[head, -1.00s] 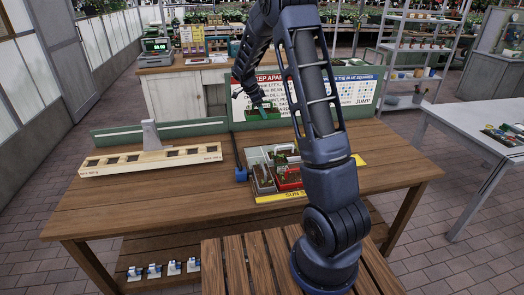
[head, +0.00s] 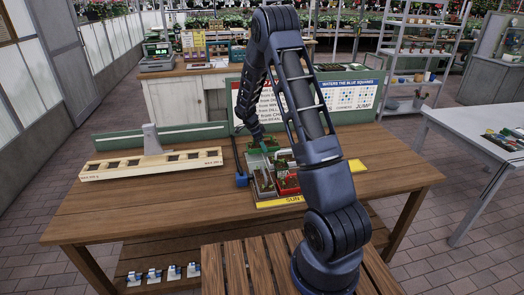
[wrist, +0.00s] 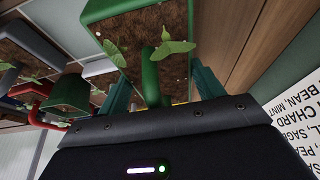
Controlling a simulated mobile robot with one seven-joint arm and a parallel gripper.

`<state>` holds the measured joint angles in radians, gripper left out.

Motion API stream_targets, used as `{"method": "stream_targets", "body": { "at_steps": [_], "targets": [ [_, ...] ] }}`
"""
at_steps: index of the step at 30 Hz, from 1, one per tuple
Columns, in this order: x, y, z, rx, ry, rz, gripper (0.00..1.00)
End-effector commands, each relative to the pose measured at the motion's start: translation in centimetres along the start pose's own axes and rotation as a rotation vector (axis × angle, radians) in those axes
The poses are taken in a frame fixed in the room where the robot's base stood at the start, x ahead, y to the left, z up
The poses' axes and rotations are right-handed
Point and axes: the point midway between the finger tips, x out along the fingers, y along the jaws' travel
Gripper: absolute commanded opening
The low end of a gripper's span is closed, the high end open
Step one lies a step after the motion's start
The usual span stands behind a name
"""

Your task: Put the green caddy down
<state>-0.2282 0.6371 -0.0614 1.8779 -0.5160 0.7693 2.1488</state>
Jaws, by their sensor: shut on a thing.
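The green caddy is a small box of dark soil with leafy seedlings. In the wrist view its green wall (wrist: 150,72) shows up close, with its upright green handle between my two fingers. My gripper (wrist: 158,92) is shut on that handle. In the head view my gripper (head: 259,141) is low over the back of the tray on the wooden table, and the green caddy (head: 270,143) is partly hidden by my arm. I cannot tell whether its base touches the tray.
The tray (head: 285,202), with a yellow front label, holds a red caddy (head: 288,185) and grey ones. A pale wooden rack (head: 150,163) stands at the left. A lettered board (head: 350,96) stands behind. The table's left front is clear.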

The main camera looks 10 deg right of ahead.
Motion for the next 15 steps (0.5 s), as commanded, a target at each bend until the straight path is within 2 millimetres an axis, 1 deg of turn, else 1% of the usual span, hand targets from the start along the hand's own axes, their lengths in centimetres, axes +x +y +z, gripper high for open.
{"method": "stream_targets", "body": {
  "at_steps": [7, 9, 15],
  "targets": [
    [3.1, 0.0, 1.2, -0.001, 0.0, 0.003, 0.37],
    [3.5, 0.0, 1.4, -0.001, 0.0, 0.001, 0.37],
    [3.5, 0.0, 1.4, 0.0, 0.0, 0.0, 0.37]
  ]
}}
